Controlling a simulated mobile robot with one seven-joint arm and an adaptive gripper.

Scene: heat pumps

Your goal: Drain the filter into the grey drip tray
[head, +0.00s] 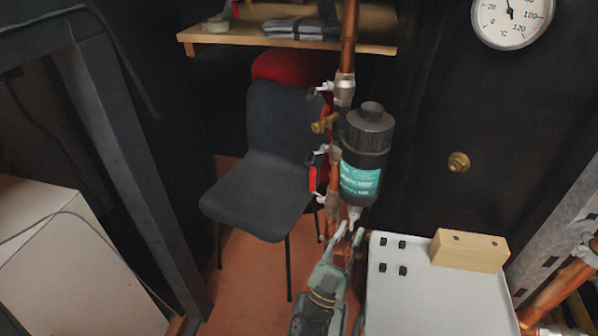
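The filter (366,150) is a black cylinder with a teal label, mounted upright beside a vertical copper pipe. A small pale drain fitting (354,214) hangs from its underside. My gripper (350,231) reaches up from the bottom of the head view, with its fingertips just below the drain fitting. The fingers are apart, with a gap between them, and I see nothing held. I cannot tell whether a fingertip touches the fitting. I cannot make out a grey drip tray in this view.
Red-handled valves (325,115) sit on the copper pipe (349,40), left of the filter. A pale grey cabinet top (440,290) with a wooden block (469,250) stands at right. A dark chair (262,170) is behind. A white box (70,265) is at left.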

